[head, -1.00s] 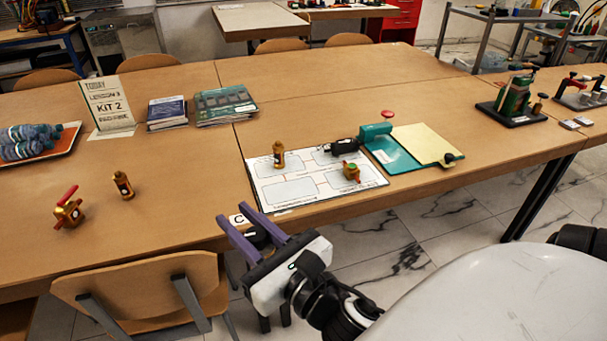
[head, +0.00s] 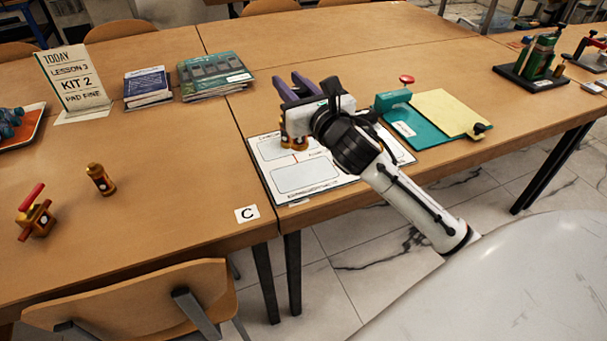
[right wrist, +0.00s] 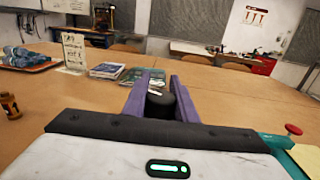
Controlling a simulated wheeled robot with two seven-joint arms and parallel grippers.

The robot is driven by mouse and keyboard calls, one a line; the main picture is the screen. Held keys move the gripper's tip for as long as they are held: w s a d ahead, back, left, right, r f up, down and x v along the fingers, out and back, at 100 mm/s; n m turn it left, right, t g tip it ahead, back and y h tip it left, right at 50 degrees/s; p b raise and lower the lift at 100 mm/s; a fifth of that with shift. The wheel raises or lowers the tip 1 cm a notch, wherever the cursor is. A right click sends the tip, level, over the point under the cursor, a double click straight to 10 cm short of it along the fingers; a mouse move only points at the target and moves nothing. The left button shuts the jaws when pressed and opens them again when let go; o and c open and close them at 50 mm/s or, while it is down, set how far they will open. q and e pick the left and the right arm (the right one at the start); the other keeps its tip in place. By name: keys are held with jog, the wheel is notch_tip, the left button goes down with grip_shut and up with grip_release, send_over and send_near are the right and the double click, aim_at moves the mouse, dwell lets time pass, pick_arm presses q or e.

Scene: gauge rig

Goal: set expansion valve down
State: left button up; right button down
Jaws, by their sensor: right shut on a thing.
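My right gripper (head: 291,88), with purple fingers, is above the left part of the white printed mat (head: 305,180). It is shut on a dark, round-topped thing, taken as the expansion valve (right wrist: 160,105), seen between the fingers in the right wrist view. In the head view the gripper and wrist hide this thing. A brass fitting (head: 287,137) shows just below the gripper, over the mat's upper left; whether it touches the held thing cannot be told. My wrist hides much of the mat's right and back. My left gripper is out of view.
A red-handled brass valve (head: 36,216) and a small brass fitting (head: 101,180) stand on the left table. A teal clipboard-like board (head: 408,131) with yellow sheet lies right of the mat. Tag C (head: 247,214) marks the front edge.

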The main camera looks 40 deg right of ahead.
notch_tip(320, 180, down, 10)
jog(key=b, duration=0.2)
jog(key=shift+w+d+r, duration=0.2)
jog(key=shift+r, duration=0.05)
jog(key=shift+f, duration=0.2)
jog(key=c, duration=1.4)
grip_release()
jog(key=shift+c, duration=0.2)
jog(key=shift+r, duration=0.1)
jog(key=s+a, duration=0.2)
jog(key=s, duration=1)
